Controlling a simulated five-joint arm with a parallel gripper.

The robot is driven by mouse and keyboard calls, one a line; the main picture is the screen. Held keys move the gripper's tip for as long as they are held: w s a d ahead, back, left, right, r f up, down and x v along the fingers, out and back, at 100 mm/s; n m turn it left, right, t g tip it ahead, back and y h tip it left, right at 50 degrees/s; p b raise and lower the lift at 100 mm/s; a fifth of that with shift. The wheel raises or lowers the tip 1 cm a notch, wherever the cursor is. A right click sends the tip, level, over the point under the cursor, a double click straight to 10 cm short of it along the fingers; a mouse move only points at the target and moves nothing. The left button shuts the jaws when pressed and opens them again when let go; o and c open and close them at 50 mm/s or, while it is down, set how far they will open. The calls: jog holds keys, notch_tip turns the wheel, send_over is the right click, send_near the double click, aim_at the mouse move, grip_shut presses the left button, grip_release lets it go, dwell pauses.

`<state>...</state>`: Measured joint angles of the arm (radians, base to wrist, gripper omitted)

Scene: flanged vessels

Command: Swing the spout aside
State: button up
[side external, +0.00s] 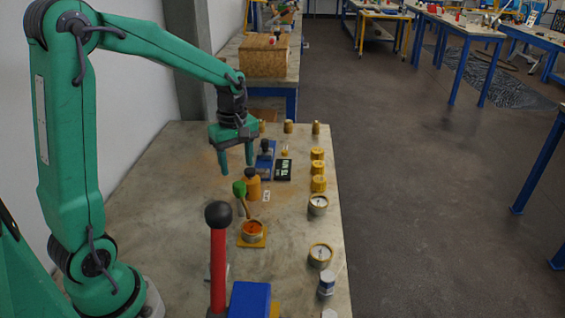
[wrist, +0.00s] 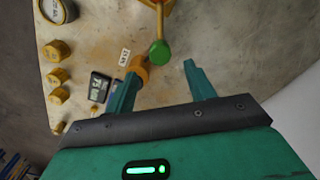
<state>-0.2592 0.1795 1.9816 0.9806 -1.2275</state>
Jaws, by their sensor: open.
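A round green knob (side external: 239,188) sits on a brown stem (side external: 246,209) that leans up from a small round vessel (side external: 253,231) with an orange inside on a yellow square base. I take the knob and stem to be the spout's handle, but cannot be sure. The green knob also shows in the wrist view (wrist: 159,52), just beyond the gap between my fingers. My gripper (side external: 231,170) is open and empty, above and behind the knob, apart from it. In the wrist view my gripper (wrist: 161,70) partly hides an orange-yellow vessel (wrist: 142,70) beside the left finger.
A red lever with a black ball (side external: 218,215) stands upright in front beside a blue block (side external: 249,300). Dial gauges (side external: 320,254) and yellow caps (side external: 318,169) line the right edge. A dark display (side external: 284,169) stands behind. The table's left side is mostly clear.

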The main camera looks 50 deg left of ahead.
aim_at(239, 184)
jog(key=shift+f, duration=3.85)
jog(key=shift+c, duration=0.2)
grip_shut()
